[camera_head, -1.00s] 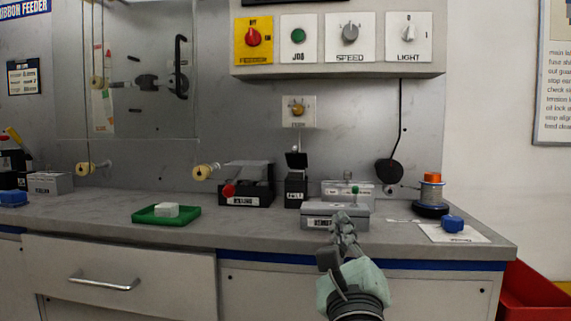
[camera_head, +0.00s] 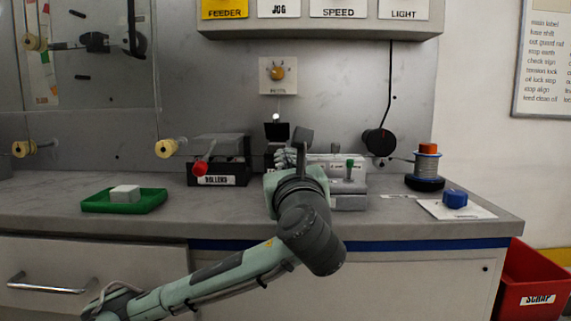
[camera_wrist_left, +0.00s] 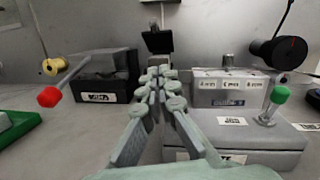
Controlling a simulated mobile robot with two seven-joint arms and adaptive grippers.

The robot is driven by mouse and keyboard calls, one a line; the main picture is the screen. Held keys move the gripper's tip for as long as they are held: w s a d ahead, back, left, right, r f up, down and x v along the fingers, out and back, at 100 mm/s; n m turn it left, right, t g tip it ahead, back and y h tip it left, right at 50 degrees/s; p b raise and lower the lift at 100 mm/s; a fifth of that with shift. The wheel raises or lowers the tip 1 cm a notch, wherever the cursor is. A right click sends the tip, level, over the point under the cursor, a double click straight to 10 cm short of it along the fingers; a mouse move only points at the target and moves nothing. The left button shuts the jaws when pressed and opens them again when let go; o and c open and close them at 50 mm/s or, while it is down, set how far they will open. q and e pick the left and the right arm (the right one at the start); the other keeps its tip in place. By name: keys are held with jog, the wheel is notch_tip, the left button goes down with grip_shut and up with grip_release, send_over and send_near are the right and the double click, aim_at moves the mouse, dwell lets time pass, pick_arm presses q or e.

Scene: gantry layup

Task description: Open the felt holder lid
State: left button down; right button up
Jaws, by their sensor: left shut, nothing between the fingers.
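The felt holder looks to be the small black box (camera_head: 270,160) at the back of the bench, mostly hidden behind my left gripper (camera_head: 286,157). Its black lid (camera_head: 277,131) shows above the fingers, standing up, with a white ball just above it. In the left wrist view, the lid (camera_wrist_left: 158,41) is straight beyond the fingertips of my left gripper (camera_wrist_left: 158,73). The fingers are shut and empty, close in front of the holder. I cannot tell whether they touch it. My right gripper is not in view.
A black rollers box (camera_head: 218,180) with a red-knobbed lever stands left of the holder. A grey box (camera_head: 349,200) and a green-knobbed lever (camera_head: 350,168) are close on the right. A green tray (camera_head: 150,203) lies farther left, and a blue object (camera_head: 455,198) lies right.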

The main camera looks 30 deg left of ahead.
aim_at(276, 126)
pick_arm(q)
jog(key=x, duration=0.5)
jog(key=shift+w+a+r, duration=0.1)
jog(key=shift+w+a, duration=0.15)
jog(key=shift+w+a+r, duration=0.2)
jog(key=shift+a+r, duration=0.05)
jog(key=shift+r, duration=0.25)
jog(key=shift+w+a+r, duration=0.2)
jog(key=shift+a+r, duration=0.05)
jog(key=shift+r, duration=0.3)
jog(key=shift+w+a+r, duration=0.2)
jog(key=shift+a+r, duration=0.05)
jog(key=shift+r, duration=0.25)
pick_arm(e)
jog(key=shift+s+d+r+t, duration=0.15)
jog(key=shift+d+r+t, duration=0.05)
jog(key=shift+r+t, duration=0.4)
